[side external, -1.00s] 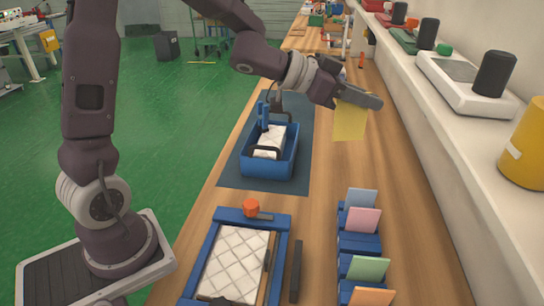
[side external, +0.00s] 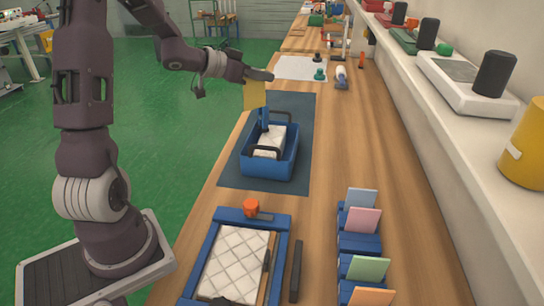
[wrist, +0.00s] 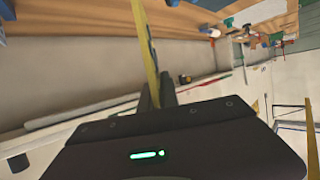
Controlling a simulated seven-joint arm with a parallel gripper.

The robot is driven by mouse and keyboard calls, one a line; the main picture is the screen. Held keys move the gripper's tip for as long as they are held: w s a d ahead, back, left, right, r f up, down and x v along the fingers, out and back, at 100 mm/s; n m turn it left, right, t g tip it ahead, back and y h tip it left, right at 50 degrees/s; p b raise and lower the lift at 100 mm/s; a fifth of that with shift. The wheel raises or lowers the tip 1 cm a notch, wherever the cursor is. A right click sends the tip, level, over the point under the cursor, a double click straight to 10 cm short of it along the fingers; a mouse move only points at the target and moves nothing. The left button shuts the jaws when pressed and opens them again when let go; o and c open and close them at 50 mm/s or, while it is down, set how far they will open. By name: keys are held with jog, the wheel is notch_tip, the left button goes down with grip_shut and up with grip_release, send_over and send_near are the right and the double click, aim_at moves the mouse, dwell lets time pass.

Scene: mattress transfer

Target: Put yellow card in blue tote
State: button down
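The yellow card (side external: 255,95) hangs from my gripper (side external: 262,76), which is shut on it. In the wrist view the yellow card (wrist: 145,50) is seen nearly edge-on between the fingers (wrist: 157,92). The blue tote (side external: 270,170) stands on a dark mat, with a white quilted mattress (side external: 268,142) and dark handles in it. A blue upright post or clip (side external: 264,117) rises at the tote's far left. The card is above and just beyond this upright; its lower edge is close to the upright's top, and I cannot tell if they touch.
A card rack (side external: 360,243) with blue, pink, green and orange cards stands at the front right. A blue tray (side external: 207,262) with another quilted mattress (side external: 232,262) and a red knob (side external: 251,208) lies at the front. Bare wood is to the right of the dark mat (side external: 302,120).

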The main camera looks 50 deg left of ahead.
notch_tip(320, 180, down, 11)
jog(key=shift+f, duration=0.2)
jog(key=shift+f, duration=0.45)
jog(key=c, duration=1.6)
grip_release()
jog(key=shift+r, duration=0.1)
